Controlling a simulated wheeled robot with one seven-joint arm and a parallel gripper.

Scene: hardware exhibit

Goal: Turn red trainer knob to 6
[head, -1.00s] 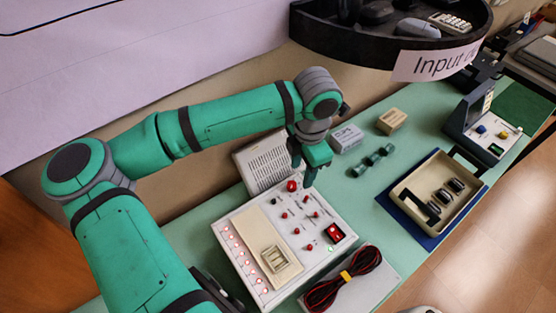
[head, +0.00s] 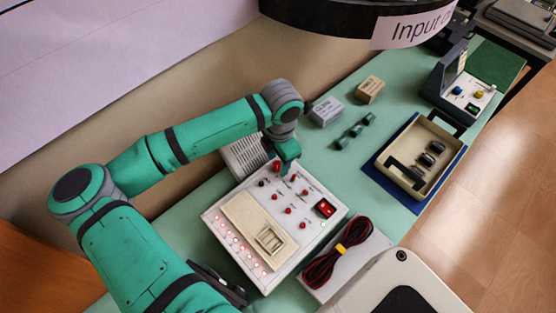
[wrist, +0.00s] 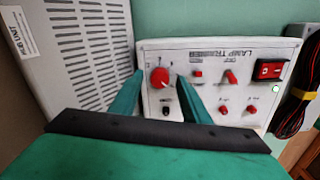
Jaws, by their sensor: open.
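The red trainer knob (wrist: 159,77) is a round red dial at the upper left of the white lamp trainer panel (wrist: 215,48) in the wrist view. In the head view the knob (head: 276,166) sits near the panel's far edge. My gripper (wrist: 160,80) is open, with one green finger on each side of the knob; I cannot tell whether either finger touches it. In the head view my gripper (head: 285,166) is right at the knob and partly covers that area. Marks around the dial are too small to read, and its setting is unclear.
A black toggle (wrist: 166,106) and red switches (wrist: 231,76) are close to the knob. A lit red rocker switch (head: 325,208) and coiled cables (head: 337,259) lie further right.

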